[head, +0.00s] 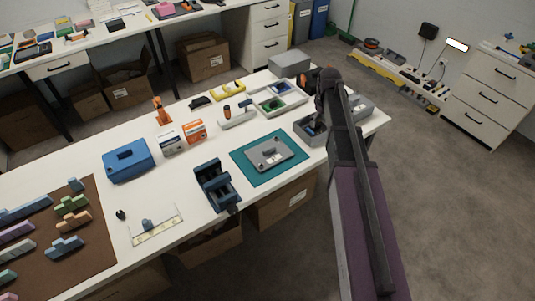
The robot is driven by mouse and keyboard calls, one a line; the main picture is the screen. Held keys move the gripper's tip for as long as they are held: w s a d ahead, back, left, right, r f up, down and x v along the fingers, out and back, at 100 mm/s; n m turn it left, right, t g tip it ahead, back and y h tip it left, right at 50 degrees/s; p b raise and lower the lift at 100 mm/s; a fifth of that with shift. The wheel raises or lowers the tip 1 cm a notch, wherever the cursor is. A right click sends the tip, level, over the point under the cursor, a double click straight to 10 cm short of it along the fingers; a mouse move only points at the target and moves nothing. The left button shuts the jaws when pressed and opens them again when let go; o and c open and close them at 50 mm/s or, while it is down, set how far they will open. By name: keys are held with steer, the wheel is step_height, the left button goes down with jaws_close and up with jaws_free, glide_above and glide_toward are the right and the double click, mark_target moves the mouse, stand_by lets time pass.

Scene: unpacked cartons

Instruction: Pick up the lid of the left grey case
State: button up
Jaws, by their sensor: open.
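A grey case (303,134) stands near the table's right end, left of my arm, with dark contents showing inside. Another light grey case (362,107) stands to the right of my arm and is partly hidden by it. I cannot make out clearly which surface is the lid of the left case. My gripper (317,125) is open. It points down over the left case, and the arm partly covers it. Whether its dark fingers touch anything is too small to tell.
A teal mat (241,159) with a grey plate-like part (269,154) lies left of the case. A grey tray (265,104) and a closed grey box (290,62) stand behind. A dark blue vise-like block (214,186) is at the front edge.

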step_height(320, 180, up, 4)
steer(key=p, duration=0.4)
glide_above(269, 148)
steer(key=shift+s+a+r+n, duration=0.1)
steer(key=shift+a+n, duration=0.15)
steer(key=shift+n, duration=0.15)
step_height(269, 148, down, 9)
steer(key=b, duration=0.8)
steer(key=shift+r+b, duration=0.2)
steer(key=shift+b, duration=0.1)
steer(key=shift+f, duration=0.1)
steer(key=shift+d+f+b, duration=0.2)
steer(key=shift+f+b, duration=2.3)
steer(key=shift+b, duration=0.1)
steer(key=c, duration=1)
